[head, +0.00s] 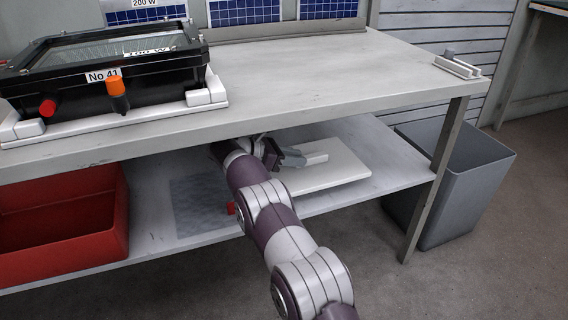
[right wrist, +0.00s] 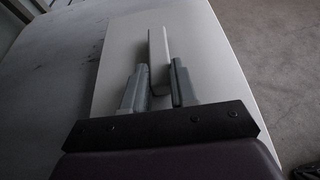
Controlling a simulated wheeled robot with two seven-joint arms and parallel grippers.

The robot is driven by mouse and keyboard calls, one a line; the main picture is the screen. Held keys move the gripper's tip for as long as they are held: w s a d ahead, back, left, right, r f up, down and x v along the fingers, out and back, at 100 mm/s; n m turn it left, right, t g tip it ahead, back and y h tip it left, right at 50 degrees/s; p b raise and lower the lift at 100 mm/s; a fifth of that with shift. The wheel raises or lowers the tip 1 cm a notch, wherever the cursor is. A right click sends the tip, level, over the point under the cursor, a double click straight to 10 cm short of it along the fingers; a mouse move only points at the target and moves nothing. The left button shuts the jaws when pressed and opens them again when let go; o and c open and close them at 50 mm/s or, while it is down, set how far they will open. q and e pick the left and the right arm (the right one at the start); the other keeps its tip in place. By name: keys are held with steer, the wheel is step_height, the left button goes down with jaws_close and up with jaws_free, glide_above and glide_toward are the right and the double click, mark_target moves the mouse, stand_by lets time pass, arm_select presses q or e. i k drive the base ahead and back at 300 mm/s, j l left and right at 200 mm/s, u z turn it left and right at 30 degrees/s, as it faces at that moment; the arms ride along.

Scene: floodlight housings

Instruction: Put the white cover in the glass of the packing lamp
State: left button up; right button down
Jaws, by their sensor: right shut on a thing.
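The white cover (head: 338,174) is a flat white plate with a raised bar handle, lying on the lower shelf; the right wrist view shows the plate (right wrist: 212,65) and its handle (right wrist: 158,50). My right gripper (head: 296,157) is shut on the handle, with one grey finger on each side in the right wrist view (right wrist: 159,72). The lamp (head: 110,62) is a black housing with a glass face, labelled "No 41" and "100 W", in a white cradle on the upper tabletop. My left gripper is not in view.
A red bin (head: 65,225) stands on the lower shelf at left. A grey mat (head: 200,205) lies beside the cover. A table leg (head: 435,180) and a grey waste bin (head: 465,185) stand at right.

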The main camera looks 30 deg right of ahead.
mark_target(111, 46)
steer(key=k+j, duration=0.15)
steer(key=k, duration=0.85)
